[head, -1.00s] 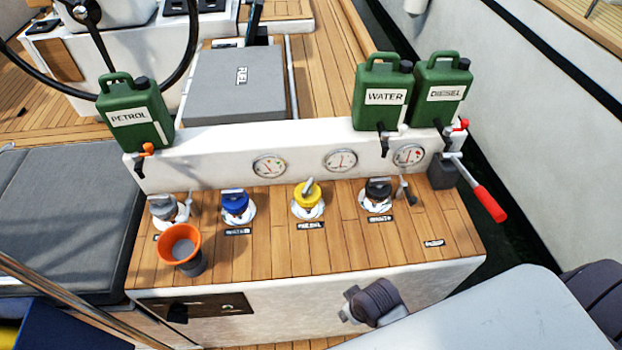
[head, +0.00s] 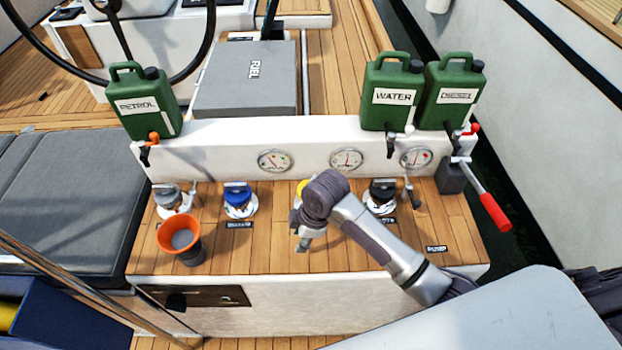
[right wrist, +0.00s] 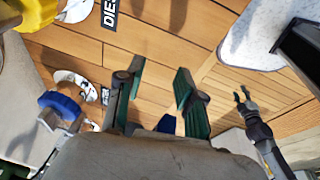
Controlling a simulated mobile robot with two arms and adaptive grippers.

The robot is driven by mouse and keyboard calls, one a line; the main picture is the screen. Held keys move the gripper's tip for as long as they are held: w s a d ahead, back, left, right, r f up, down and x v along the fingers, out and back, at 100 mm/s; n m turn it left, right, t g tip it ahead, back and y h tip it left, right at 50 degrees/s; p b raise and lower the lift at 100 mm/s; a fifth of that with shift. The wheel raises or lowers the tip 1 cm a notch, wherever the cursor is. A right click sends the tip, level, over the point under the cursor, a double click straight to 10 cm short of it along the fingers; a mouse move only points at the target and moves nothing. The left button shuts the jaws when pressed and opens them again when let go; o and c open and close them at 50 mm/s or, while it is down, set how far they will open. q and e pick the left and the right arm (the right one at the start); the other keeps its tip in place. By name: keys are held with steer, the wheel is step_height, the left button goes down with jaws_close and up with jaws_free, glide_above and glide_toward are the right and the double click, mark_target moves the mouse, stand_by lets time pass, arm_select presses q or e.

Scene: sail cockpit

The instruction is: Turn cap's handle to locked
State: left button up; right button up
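Several caps stand in a row on the teak counter: a grey cap (head: 168,197), a blue cap (head: 239,197), a yellow cap (head: 301,186) and a black cap (head: 382,192). The yellow cap is mostly hidden behind my right arm in the head view. It shows at the upper left of the right wrist view (right wrist: 38,12), beside the DIESEL label. My right gripper (head: 303,243) points down over the counter, in front of the yellow cap. Its green-padded fingers are apart and empty (right wrist: 160,70). My left gripper (right wrist: 241,95) shows small in the right wrist view, with its fingertips apart.
An orange funnel (head: 179,238) stands in front of the grey cap. Green cans for petrol (head: 139,105), water (head: 392,97) and diesel (head: 451,97) stand on the white ledge behind. A red-handled lever (head: 492,205) sticks out at right. The counter's front right is clear.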

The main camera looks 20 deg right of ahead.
steer(key=w+d+r+n+g+h, duration=0.1)
steer(key=w+d+r+n, duration=0.2)
steer(key=w+r+n, duration=0.4)
steer(key=w+d+r+n+g+h, duration=0.15)
steer(key=w+d+r+n, duration=0.25)
steer(key=w+r, duration=0.45)
steer(key=shift+t, duration=0.45)
steer(key=f, duration=0.4)
steer(key=s+f+p, duration=0.1)
steer(key=f, duration=0.7)
steer(key=shift+s+a+f+p, duration=0.15)
steer(key=shift+s+f+p, duration=0.05)
steer(key=shift+s+p, duration=0.15)
jaws_close()
